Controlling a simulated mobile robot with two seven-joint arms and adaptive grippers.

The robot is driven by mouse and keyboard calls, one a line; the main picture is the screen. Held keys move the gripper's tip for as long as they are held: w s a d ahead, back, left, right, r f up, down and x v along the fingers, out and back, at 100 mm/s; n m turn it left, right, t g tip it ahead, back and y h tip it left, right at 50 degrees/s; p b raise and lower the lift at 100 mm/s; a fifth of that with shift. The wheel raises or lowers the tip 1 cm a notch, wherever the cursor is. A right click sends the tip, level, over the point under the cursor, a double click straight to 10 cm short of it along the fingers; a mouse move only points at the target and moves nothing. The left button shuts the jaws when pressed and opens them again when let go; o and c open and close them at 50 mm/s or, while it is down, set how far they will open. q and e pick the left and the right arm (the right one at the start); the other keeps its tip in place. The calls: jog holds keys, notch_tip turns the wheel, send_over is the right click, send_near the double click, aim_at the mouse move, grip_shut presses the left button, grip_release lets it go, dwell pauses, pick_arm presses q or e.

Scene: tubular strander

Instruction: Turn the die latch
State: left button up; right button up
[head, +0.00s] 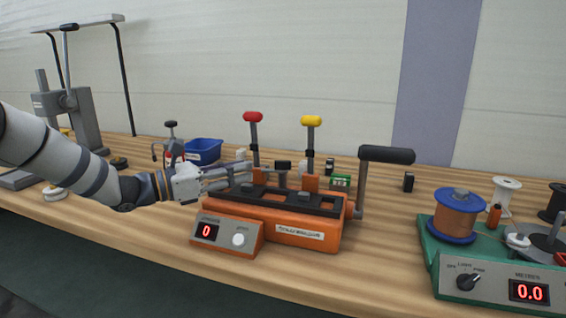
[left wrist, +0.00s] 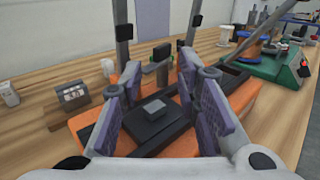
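The orange tubular strander (head: 285,228) stands on the bench with a black top plate (head: 305,201). A small black-topped upright part (head: 283,166), possibly the die latch, stands between its red-knobbed lever (head: 253,117) and yellow-knobbed lever (head: 311,121). In the left wrist view this upright (left wrist: 161,54) is ahead of the fingers, and a dark block with a grey square top (left wrist: 152,107) lies between and below them. My left gripper (head: 236,176) reaches over the strander's left end, fingers apart and empty. It also shows in the left wrist view (left wrist: 158,75). My right gripper is not in view.
A black-handled crank (head: 386,155) rises at the strander's right end. A control box reading 0 (head: 226,233) is in front. A blue bin (head: 203,151) stands behind my left gripper. A green meter unit with a wire spool (head: 455,214) is at right. Bare bench lies between.

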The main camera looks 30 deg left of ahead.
aim_at(278, 163)
pick_arm(q)
jog(key=x, duration=0.3)
jog(key=b+x, duration=0.1)
jog(key=x, duration=0.4)
jog(key=shift+w+d+f+b, duration=0.25)
jog(key=shift+d+f+b, duration=0.05)
jog(key=shift+f+b, duration=0.1)
jog(key=shift+w+d+r, duration=0.15)
jog(key=shift+w+r, duration=0.05)
jog(key=shift+r, duration=0.05)
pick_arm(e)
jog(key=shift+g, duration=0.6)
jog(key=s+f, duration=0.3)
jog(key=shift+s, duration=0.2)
pick_arm(q)
jog(key=shift+c, duration=0.2)
